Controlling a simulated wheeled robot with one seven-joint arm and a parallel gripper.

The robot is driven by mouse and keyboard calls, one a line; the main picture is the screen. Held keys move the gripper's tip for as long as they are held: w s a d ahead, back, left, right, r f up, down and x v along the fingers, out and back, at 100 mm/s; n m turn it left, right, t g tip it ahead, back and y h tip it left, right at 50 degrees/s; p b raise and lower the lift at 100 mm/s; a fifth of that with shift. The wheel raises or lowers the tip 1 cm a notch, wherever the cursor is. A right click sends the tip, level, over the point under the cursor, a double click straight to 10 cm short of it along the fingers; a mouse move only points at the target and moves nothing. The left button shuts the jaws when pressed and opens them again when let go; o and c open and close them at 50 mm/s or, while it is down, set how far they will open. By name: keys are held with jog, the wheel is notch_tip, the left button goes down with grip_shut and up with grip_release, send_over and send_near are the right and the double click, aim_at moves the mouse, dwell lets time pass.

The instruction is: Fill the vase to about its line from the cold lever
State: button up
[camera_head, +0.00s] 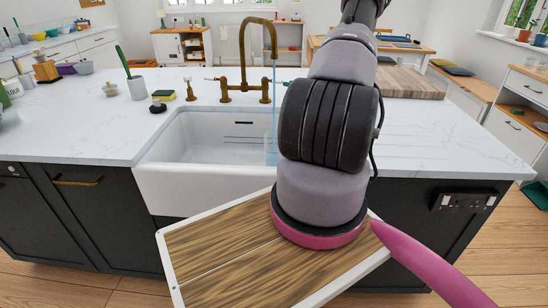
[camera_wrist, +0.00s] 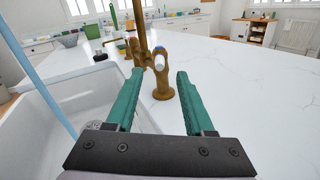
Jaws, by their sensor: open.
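The brass tap (camera_head: 243,60) stands behind the white sink (camera_head: 205,188), and a thin blue water stream (camera_head: 275,105) falls from its spout. The stream also crosses the left of the wrist view (camera_wrist: 36,72). A pale blue, see-through patch in the sink, perhaps the vase (camera_head: 271,152), shows beside my arm; its line and water level cannot be made out. In the wrist view my gripper (camera_wrist: 160,74) is open and empty. The cold lever (camera_wrist: 160,58), with a white and blue end, appears between its teal fingers; contact cannot be told.
A brass side fitting (camera_head: 190,90), a soap-like sponge (camera_head: 163,95) and a grey pot with a green-handled brush (camera_head: 136,86) stand left of the tap. A wooden board (camera_head: 405,82) lies at right.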

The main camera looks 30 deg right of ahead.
aim_at(272, 81)
dwell(0.3)
jog(key=c, duration=0.4)
jog(key=shift+s+a+m, duration=0.2)
jog(key=shift+a+m, duration=0.05)
jog(key=shift+m, duration=0.15)
grip_shut()
jog(key=s+a+r+m+t+h, duration=0.15)
jog(key=s+a+m+h, duration=0.4)
jog(key=m, duration=1.45)
jog(key=w+y, duration=0.1)
jog(key=w, duration=0.8)
jog(key=shift+d+f, duration=0.4)
jog(key=shift+f, duration=0.05)
